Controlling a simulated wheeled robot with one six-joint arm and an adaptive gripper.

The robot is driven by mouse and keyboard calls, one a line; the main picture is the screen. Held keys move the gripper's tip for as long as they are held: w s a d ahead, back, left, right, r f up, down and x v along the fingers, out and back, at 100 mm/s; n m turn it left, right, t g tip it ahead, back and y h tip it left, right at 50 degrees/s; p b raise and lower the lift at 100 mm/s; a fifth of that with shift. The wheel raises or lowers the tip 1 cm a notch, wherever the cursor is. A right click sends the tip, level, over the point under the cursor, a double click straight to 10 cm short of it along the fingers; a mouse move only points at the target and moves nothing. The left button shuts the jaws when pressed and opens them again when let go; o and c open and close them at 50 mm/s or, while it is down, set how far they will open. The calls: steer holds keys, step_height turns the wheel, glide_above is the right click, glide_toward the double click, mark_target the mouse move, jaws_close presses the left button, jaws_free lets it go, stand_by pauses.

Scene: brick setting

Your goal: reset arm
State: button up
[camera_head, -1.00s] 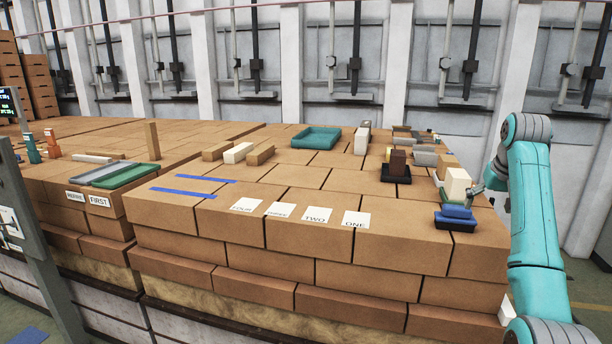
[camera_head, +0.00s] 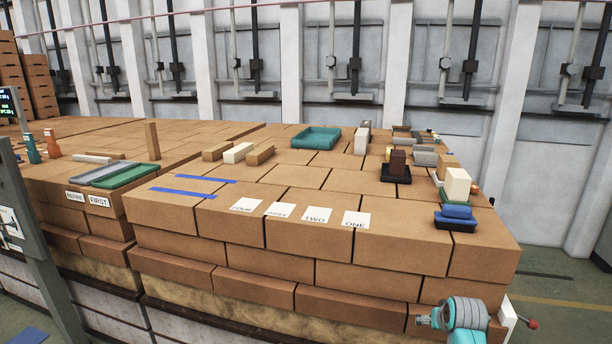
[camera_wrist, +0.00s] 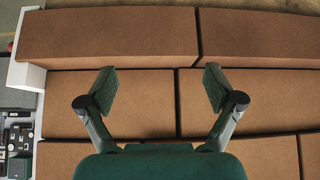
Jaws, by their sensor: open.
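My gripper (camera_wrist: 160,90) is open and empty in the wrist view, its two fingers spread wide in front of the brown brick side of the work surface. In the head view only a teal and grey part of my arm shows at the lower right, beside the front face of the brick stack; the fingers cannot be made out there. The brick stack (camera_head: 330,260) fills the middle of the head view. A blue block (camera_head: 457,211) sits in a dark blue tray (camera_head: 443,224) near the right corner, with a white block (camera_head: 457,185) behind it.
Paper labels (camera_head: 317,215) lie along the front edge. A teal tray (camera_head: 316,138) stands at the back. A brown block sits on a black tray (camera_head: 396,178). Green (camera_head: 126,176) and grey trays lie at the left. The middle top is largely clear.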

steer(key=s+a+f+t, duration=0.1)
steer(key=s+a+f, duration=0.3)
steer(key=s+f, duration=0.3)
steer(key=s+a+f+t, duration=0.1)
steer(key=s+a+f, duration=0.2)
steer(key=s+f, duration=0.4)
steer(key=s+a+f+n+t, duration=0.1)
steer(key=s+a+f, duration=0.15)
steer(key=s, duration=0.65)
steer(key=s+a+f+t, duration=0.1)
steer(key=s+a, duration=0.2)
steer(key=s, duration=0.5)
steer(key=s+a+r+t+y, duration=0.15)
steer(key=s+r, duration=0.25)
steer(key=s, duration=0.5)
steer(key=s+a+r+h, duration=0.1)
steer(key=s+a+r, duration=0.25)
steer(key=s, duration=0.65)
steer(key=s+r+n+t+y, duration=0.1)
steer(key=s+r+t, duration=0.1)
steer(key=s+r, duration=0.9)
step_height(320, 180, up, 3)
steer(key=shift+s+a+f, duration=0.15)
steer(key=shift+a+f, duration=0.05)
steer(key=shift+a, duration=0.15)
